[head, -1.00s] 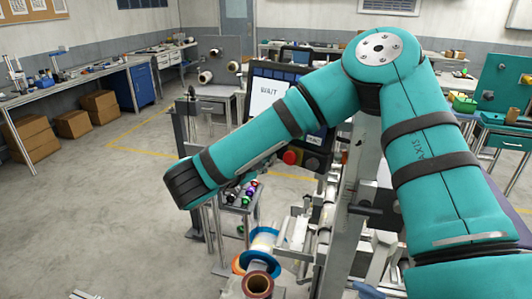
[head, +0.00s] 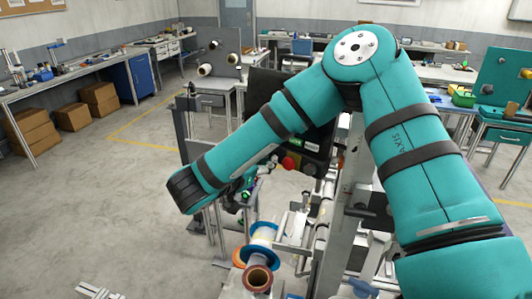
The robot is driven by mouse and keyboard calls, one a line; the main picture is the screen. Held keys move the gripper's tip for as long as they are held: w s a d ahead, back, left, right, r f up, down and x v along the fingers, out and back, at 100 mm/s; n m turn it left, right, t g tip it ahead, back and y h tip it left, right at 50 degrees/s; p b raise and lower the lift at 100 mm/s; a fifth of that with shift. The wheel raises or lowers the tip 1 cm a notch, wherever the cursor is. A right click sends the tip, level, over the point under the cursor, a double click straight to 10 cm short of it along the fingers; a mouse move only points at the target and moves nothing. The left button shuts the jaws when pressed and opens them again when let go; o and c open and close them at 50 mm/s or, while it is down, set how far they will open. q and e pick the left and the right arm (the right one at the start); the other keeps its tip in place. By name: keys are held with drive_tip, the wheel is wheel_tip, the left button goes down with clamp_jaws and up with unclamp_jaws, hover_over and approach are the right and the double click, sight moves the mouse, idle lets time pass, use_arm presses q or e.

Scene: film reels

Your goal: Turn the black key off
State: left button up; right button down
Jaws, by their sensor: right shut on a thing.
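The arm of my right gripper (head: 243,194) crosses the middle of the view and bends down in front of the machine. The gripper shows only in part below the wrist, at the small control panel, and is shut on the black key there. The key itself is hidden by the gripper and wrist, so its angle cannot be seen. The machine's screen (head: 262,88) is dark, partly behind my forearm. My left gripper is not in view.
A red button (head: 289,163) sits on the box below the screen. Film reels on blue (head: 262,234) and brown (head: 257,279) spools stand below the panel. Benches line the walls. Cardboard boxes (head: 98,99) stand at the left, and the floor (head: 90,205) there is clear.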

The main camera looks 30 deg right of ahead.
drive_tip(key=shift+n+p, duration=0.45)
drive_tip(key=shift+n, duration=0.35)
drive_tip(key=c, duration=1.5)
unclamp_jaws()
drive_tip(key=v, duration=1.2)
drive_tip(key=shift+a, duration=0.1)
